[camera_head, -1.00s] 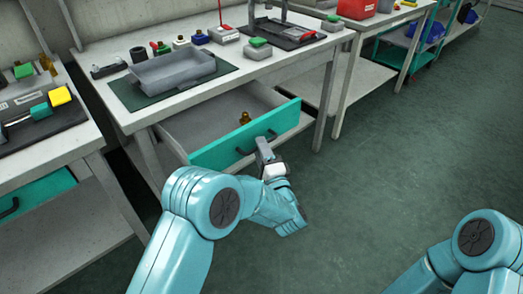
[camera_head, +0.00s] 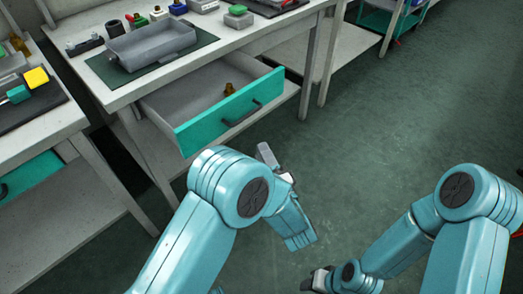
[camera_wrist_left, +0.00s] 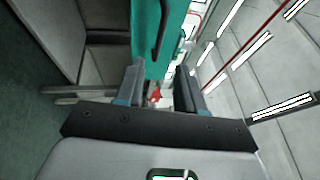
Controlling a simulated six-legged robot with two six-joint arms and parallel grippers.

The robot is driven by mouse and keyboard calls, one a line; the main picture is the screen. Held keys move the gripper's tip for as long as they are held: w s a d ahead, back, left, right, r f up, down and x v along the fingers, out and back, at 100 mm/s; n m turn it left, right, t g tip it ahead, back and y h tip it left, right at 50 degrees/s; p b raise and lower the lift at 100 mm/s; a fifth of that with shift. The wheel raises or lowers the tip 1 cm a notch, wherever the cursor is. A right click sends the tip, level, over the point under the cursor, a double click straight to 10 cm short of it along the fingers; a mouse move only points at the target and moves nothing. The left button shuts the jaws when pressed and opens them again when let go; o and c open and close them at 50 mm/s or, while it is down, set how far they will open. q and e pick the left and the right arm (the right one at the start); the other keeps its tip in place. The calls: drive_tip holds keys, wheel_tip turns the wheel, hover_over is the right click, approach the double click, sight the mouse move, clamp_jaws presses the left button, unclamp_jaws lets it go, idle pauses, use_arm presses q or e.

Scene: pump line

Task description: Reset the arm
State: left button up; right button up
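My left gripper (camera_head: 268,156) is in front of the teal drawer front (camera_head: 205,128), apart from its dark handle (camera_head: 242,114). In the left wrist view its two fingers (camera_wrist_left: 158,90) stand apart with nothing held between them, and the teal drawer front (camera_wrist_left: 152,25) shows beyond. My right gripper (camera_head: 316,280) is low in the head view, over the floor, small and dark; its finger gap is not clear. The drawer is pulled open, and a small brown bottle-like item (camera_head: 229,89) stands inside it.
The workbench (camera_head: 100,87) above the drawer carries a grey tray (camera_head: 150,45) on a dark green mat (camera_head: 205,38) and several small parts. Another bench (camera_head: 70,118) stands at the left. The green floor (camera_head: 370,120) to the right is clear.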

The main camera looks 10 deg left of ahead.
idle(0.3)
use_arm(q)
drive_tip(key=s+a+f+n+g+h, duration=0.1)
drive_tip(key=a+f+n+g+h, duration=0.25)
drive_tip(key=f, duration=0.55)
drive_tip(key=s+a+f+n+g+h, duration=0.25)
drive_tip(key=f+h, duration=0.25)
drive_tip(key=f, duration=0.4)
drive_tip(key=s+a+f+n+g+h, duration=0.15)
drive_tip(key=s+f+n+g, duration=0.3)
drive_tip(key=s, duration=0.55)
drive_tip(key=s+f+n+g+h, duration=0.35)
drive_tip(key=s+g, duration=0.25)
drive_tip(key=s, duration=0.3)
wheel_tip(320, 180, up, 23)
drive_tip(key=s+n+p, duration=0.1)
drive_tip(key=s+p, duration=0.1)
drive_tip(key=p, duration=1.9)
drive_tip(key=shift+d+f, duration=0.2)
drive_tip(key=shift+s+g, duration=0.1)
drive_tip(key=shift+g, duration=0.15)
